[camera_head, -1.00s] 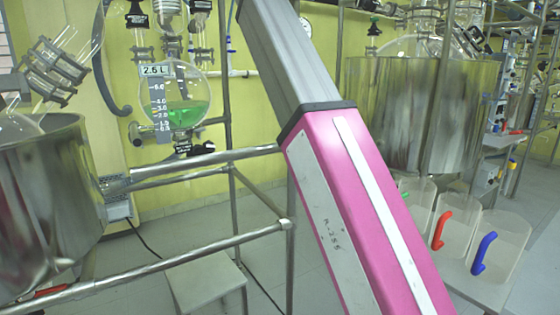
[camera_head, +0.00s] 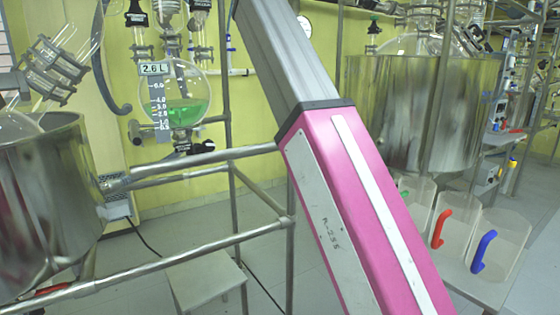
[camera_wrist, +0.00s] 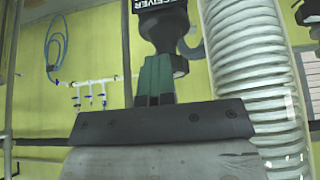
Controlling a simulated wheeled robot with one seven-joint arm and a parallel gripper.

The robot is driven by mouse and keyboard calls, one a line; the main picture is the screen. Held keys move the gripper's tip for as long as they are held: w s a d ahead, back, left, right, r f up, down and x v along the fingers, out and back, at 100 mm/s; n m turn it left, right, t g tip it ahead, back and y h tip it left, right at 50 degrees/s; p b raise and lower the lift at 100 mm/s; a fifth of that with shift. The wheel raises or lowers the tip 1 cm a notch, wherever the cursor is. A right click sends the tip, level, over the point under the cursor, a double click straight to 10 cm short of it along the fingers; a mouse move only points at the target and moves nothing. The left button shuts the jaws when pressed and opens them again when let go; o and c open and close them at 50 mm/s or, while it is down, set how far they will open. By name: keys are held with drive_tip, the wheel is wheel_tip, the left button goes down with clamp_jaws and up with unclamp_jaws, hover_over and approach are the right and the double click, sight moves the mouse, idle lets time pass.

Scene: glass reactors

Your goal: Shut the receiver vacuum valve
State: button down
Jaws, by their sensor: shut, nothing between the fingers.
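In the wrist view, a black valve body (camera_wrist: 165,30) hangs at the top centre, under a black tag (camera_wrist: 158,5) reading RECEIVER. A dark round end (camera_wrist: 181,66) shows low on its right side. My gripper (camera_wrist: 155,62) is shut and empty. Its green fingers point up at the valve's lower part and overlap it in the picture; I cannot tell whether they touch. The rest of the valve's handle is hidden behind the fingers. In the head view, the round receiver flask (camera_head: 190,90) holds green liquid below a 2.6 L display. My gripper is outside that view.
A ribbed white hose (camera_wrist: 250,60) runs close to the right of my gripper. A pipe with blue taps (camera_wrist: 95,85) is on the yellow wall to the left. Steel rails (camera_head: 190,255) and a steel vessel (camera_head: 45,200) stand in front of the flask.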

drive_tip(key=shift+s+a+f, duration=0.25)
drive_tip(key=shift+s+f, duration=0.05)
drive_tip(key=shift+f, duration=0.1)
drive_tip(key=shift+s+a, duration=0.25)
drive_tip(key=shift+a, duration=0.4)
drive_tip(key=shift+a+r, duration=0.1)
drive_tip(key=shift+a, duration=0.15)
drive_tip(key=shift+s+d+r, duration=0.1)
drive_tip(key=shift+s+d, duration=0.05)
drive_tip(key=shift+s, duration=0.05)
